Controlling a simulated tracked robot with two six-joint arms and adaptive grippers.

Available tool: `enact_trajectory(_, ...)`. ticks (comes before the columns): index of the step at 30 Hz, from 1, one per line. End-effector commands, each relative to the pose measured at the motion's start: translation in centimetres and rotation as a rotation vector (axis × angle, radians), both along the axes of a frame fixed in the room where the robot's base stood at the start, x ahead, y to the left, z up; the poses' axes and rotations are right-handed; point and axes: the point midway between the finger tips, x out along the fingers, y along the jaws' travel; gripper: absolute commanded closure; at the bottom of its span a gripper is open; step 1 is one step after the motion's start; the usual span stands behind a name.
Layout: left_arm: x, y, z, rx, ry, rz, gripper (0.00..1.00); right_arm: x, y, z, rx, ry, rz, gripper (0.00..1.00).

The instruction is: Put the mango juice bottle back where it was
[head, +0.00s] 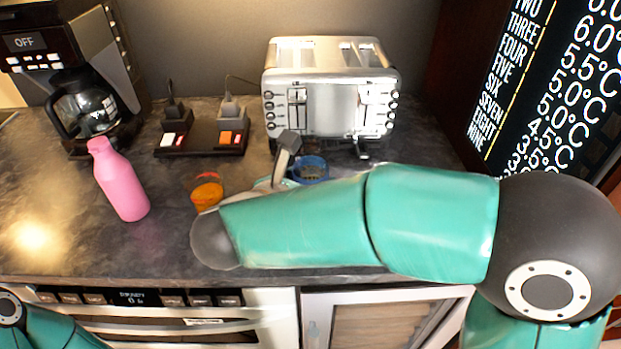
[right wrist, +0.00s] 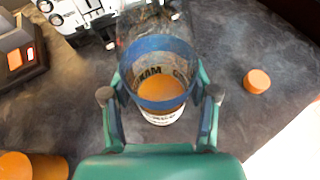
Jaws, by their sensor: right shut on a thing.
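My right gripper (right wrist: 160,95) is shut on a round container with a blue band (right wrist: 164,43). Orange shows inside the band, with dark lettering and a white lower part. I cannot tell for sure that this is the mango juice bottle. In the head view the blue-rimmed container (head: 311,169) shows behind my right arm, in front of the toaster, with one grey finger of my right gripper (head: 287,146) beside it. My left gripper is out of view; only part of my left arm shows at the lower left.
A pink bottle (head: 121,184) stands tilted-looking at the left. A toaster (head: 328,95), a socket strip (head: 200,138) and a coffee maker (head: 75,65) line the back. Counter between bottle and strip is clear.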

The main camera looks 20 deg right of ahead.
Motion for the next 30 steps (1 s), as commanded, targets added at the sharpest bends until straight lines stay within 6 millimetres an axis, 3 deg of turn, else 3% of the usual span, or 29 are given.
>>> enact_trajectory(1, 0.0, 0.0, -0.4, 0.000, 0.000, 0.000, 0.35, 0.0, 0.0, -0.3, 0.000, -0.001, 0.000, 1.00)
enact_trajectory(2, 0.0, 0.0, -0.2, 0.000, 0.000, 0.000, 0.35, 0.0, 0.0, -0.1, 0.001, -0.001, 0.000, 0.36)
enact_trajectory(6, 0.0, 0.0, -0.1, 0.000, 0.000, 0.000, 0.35, 0.0, 0.0, -0.1, 0.000, 0.000, 0.000, 0.16)
enact_trajectory(19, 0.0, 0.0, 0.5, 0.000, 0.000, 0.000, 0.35, 0.0, 0.0, 0.4, -0.001, 0.001, 0.000, 0.16)
enact_trajectory(30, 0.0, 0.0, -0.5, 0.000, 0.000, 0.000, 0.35, -4.2, 4.6, 2.7, 0.002, -0.003, 0.006, 0.16)
